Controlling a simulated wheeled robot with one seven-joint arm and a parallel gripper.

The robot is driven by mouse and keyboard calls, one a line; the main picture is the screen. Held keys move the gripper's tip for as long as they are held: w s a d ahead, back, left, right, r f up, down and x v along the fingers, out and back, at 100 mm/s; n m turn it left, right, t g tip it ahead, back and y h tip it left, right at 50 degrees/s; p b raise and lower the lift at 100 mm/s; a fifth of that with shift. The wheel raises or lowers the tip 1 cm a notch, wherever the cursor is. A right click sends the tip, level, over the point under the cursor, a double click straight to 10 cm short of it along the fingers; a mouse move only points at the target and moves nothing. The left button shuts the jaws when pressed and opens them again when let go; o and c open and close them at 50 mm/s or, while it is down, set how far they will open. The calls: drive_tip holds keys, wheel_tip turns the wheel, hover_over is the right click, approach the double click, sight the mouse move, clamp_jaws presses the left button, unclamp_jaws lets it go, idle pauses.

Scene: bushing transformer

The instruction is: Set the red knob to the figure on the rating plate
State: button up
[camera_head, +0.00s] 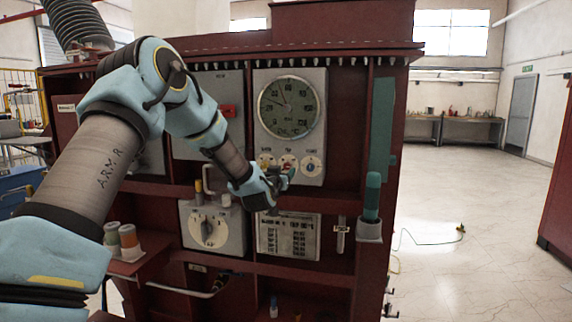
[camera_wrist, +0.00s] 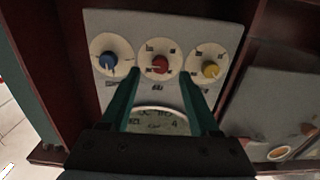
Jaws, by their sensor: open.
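The red knob (camera_wrist: 160,64) sits on a white dial in the middle of a row of three, seen in the wrist view. My gripper (camera_wrist: 159,82) is open, its two teal fingers pointing at the panel, one on each side of the red knob's line. I cannot tell whether the fingertips reach it. The knob's dial figures are too small to read.
A blue knob (camera_wrist: 108,62) and a yellow knob (camera_wrist: 210,70) flank the red one closely. A large round gauge (camera_head: 290,107) is above them. A switch box (camera_head: 212,229) and a holder with a green-handled tool (camera_head: 372,198) are nearby on the dark red cabinet.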

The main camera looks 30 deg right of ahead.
sight(286, 167)
drive_tip(key=shift+p+x, duration=0.65)
drive_tip(key=shift+x, duration=1.7)
clamp_jaws()
